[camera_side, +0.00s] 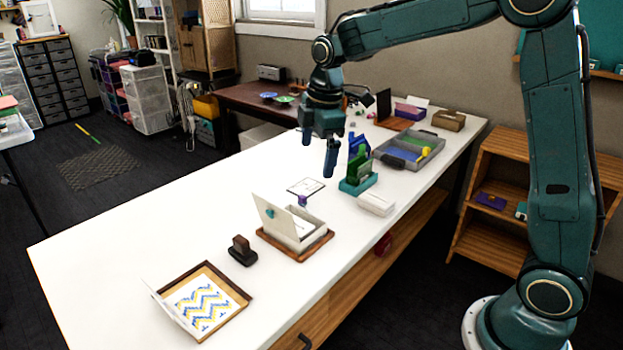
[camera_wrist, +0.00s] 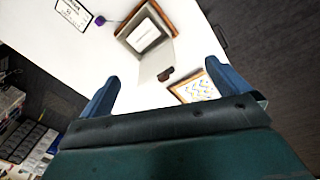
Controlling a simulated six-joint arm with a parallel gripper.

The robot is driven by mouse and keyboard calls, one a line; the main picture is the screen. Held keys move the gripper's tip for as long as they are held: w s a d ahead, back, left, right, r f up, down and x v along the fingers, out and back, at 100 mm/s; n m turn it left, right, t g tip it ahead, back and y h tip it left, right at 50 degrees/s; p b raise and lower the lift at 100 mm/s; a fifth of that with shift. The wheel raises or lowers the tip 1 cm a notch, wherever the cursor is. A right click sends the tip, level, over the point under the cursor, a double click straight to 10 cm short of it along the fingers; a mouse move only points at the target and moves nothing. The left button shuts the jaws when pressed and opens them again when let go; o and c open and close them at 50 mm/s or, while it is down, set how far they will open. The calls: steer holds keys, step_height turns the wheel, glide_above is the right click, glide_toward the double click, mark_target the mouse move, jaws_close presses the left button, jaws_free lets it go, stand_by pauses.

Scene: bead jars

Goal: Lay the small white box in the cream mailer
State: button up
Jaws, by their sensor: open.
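The cream mailer (camera_side: 293,234) stands on a brown wooden board with its lid (camera_side: 279,222) raised; the lid has a teal dot. A white rectangular piece lies inside the mailer (camera_wrist: 162,25) in the wrist view; it looks like the small white box (camera_wrist: 149,37), though I cannot be sure. Another low white box or stack (camera_side: 376,202) lies on the table to the right, near the front edge. My gripper (camera_side: 319,157) is open and empty, above the table and behind the mailer. Its two blue fingers frame the wrist view (camera_wrist: 167,88).
A brown stamp (camera_side: 242,251) and a tray (camera_side: 245,296) with a zigzag card lie left of the mailer. A framed card (camera_side: 306,187), a small purple item (camera_side: 302,200) and a teal holder (camera_side: 358,185) with upright cards stand nearby. The far left tabletop is clear.

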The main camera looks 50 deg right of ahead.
steer(key=s+a+r+m+t, duration=0.1)
steer(key=s+r+m, duration=0.2)
steer(key=s, duration=0.4)
steer(key=s+a+r+m+t, duration=0.1)
steer(key=s+r+m, duration=0.25)
steer(key=s, duration=0.35)
steer(key=s+f+m+t, duration=0.1)
steer(key=s+m, duration=0.5)
steer(key=s, duration=0.7)
steer(key=shift+s+a+f+t, duration=0.4)
steer(key=shift+a+f, duration=0.05)
steer(key=shift+f, duration=0.25)
